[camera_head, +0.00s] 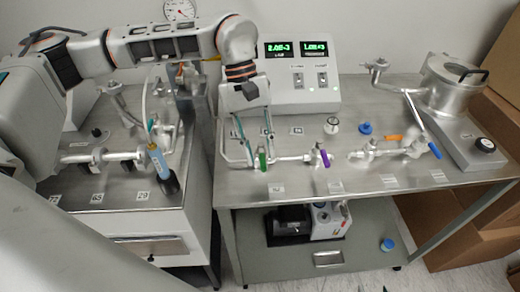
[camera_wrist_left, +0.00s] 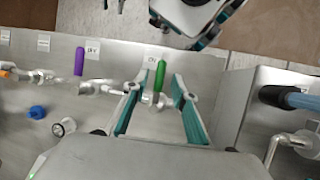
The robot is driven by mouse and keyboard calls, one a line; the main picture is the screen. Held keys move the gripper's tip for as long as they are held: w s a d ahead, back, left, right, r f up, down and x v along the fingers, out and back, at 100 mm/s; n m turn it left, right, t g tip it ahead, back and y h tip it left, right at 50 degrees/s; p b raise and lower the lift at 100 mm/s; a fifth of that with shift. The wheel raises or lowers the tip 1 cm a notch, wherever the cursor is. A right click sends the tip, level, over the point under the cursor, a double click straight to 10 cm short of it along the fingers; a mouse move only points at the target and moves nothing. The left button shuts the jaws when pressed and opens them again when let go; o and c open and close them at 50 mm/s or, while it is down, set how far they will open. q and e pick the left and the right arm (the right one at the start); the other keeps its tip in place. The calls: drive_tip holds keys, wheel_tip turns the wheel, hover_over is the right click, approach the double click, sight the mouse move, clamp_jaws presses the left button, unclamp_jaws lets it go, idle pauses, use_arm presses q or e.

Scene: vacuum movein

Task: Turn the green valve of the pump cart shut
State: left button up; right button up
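The green valve handle (camera_head: 262,160) is on the left end of the pipe run on the steel cart (camera_head: 310,191). In the left wrist view the green handle (camera_wrist_left: 160,75) points toward the cart's front edge. My left gripper (camera_head: 253,140) reaches down over this pipe end. In the left wrist view its fingers (camera_wrist_left: 156,84) are apart, one on each side of the handle, with gaps visible; contact is not clear. A second gripper with teal pads, apparently my right (camera_wrist_left: 195,20), shows partly at the top of that view; its opening is unclear.
A purple valve handle (camera_head: 325,158) is to the right on the same pipe, with orange (camera_head: 393,138) and blue (camera_head: 435,151) handles farther right. A display box (camera_head: 302,80) stands behind. A side bench (camera_head: 110,196) with pipework and a blue-handled part (camera_head: 157,160) is at left.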

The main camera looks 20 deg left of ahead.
use_arm(q)
drive_tip(key=v, duration=1.2)
drive_tip(key=shift+f, duration=0.1)
idle(0.4)
